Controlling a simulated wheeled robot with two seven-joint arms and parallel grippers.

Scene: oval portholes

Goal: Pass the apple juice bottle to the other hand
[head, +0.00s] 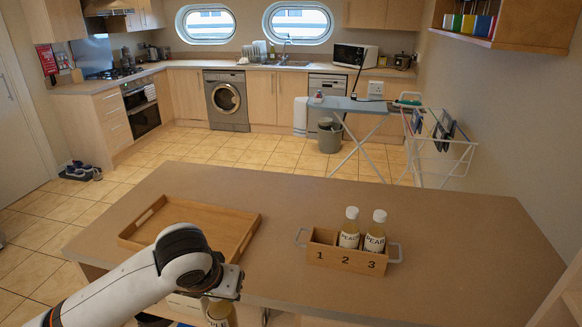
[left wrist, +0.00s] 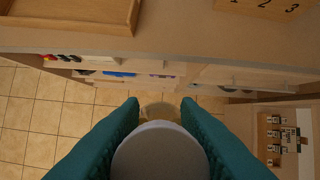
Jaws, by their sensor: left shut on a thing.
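My left gripper (head: 224,284) is in front of the counter's near edge, shut on a bottle. The yellowish bottle (head: 219,314) hangs below the gripper at the bottom of the head view; its lower part is cut off and its label cannot be read. In the left wrist view, its white cap (left wrist: 160,152) sits between the two teal fingers (left wrist: 160,130). The bottle is off the counter, over the space before it. My right gripper is in neither view.
A wooden caddy (head: 340,260) numbered 1, 2, 3 holds a peach bottle (head: 349,236) and a pear bottle (head: 375,238); slot 1 looks empty. A wooden tray (head: 160,207) lies empty at the left. The counter (head: 440,220) is clear at the right.

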